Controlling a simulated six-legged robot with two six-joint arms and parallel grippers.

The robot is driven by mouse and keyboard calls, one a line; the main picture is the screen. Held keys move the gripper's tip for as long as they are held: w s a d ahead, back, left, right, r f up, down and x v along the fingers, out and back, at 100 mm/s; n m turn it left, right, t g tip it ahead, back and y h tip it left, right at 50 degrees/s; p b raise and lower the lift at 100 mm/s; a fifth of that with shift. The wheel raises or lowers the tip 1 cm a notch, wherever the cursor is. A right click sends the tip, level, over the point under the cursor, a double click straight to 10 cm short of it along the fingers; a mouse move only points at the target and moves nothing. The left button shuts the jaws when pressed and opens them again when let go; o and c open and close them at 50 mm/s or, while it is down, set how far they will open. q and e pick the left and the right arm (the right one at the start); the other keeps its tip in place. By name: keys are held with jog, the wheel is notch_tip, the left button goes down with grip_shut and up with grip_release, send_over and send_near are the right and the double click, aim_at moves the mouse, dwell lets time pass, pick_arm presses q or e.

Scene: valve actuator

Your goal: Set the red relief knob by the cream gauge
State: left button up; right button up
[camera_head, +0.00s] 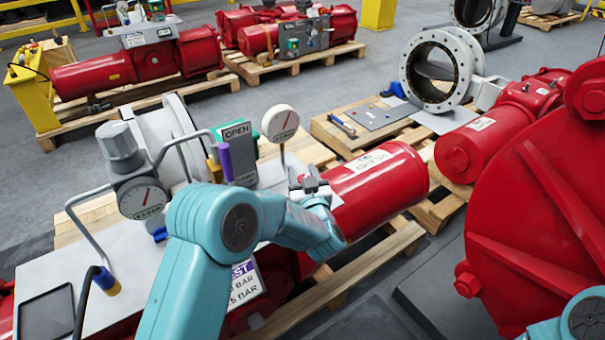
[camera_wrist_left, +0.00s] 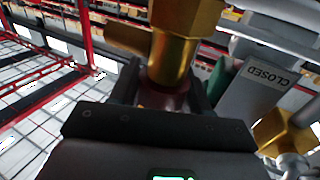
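The cream gauge (camera_head: 280,123) stands upright on a thin stem behind my left arm; its dial has a red needle. My left gripper (camera_head: 314,184) is just right of and below it, mostly hidden by my teal wrist in the head view. In the left wrist view, the dark red relief knob (camera_wrist_left: 165,99) sits between the two fingers of my left gripper (camera_wrist_left: 164,92), under a brass fitting (camera_wrist_left: 175,55). The knob fills the gap and the fingers appear shut on it. My right gripper is out of view.
A second gauge (camera_head: 143,198) stands at left beside bent grey pipes. An OPEN sign (camera_head: 236,133) is left of the cream gauge; a CLOSED plate (camera_wrist_left: 262,88) shows in the left wrist view. A red cylinder (camera_head: 385,187) lies right of the gripper. A large red housing (camera_head: 530,200) fills the right.

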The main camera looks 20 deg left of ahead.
pick_arm(q)
jog(key=shift+f+n+g+y+b, duration=0.1)
jog(key=shift+n+g+y+b, duration=0.25)
jog(key=shift+n+g+y, duration=0.55)
jog(key=shift+s+a+n+g+y, duration=0.2)
jog(key=shift+n+g+y, duration=0.25)
jog(key=shift+y, duration=0.45)
jog(key=o, duration=1)
jog(key=shift+c, duration=0.2)
jog(key=v, duration=1.6)
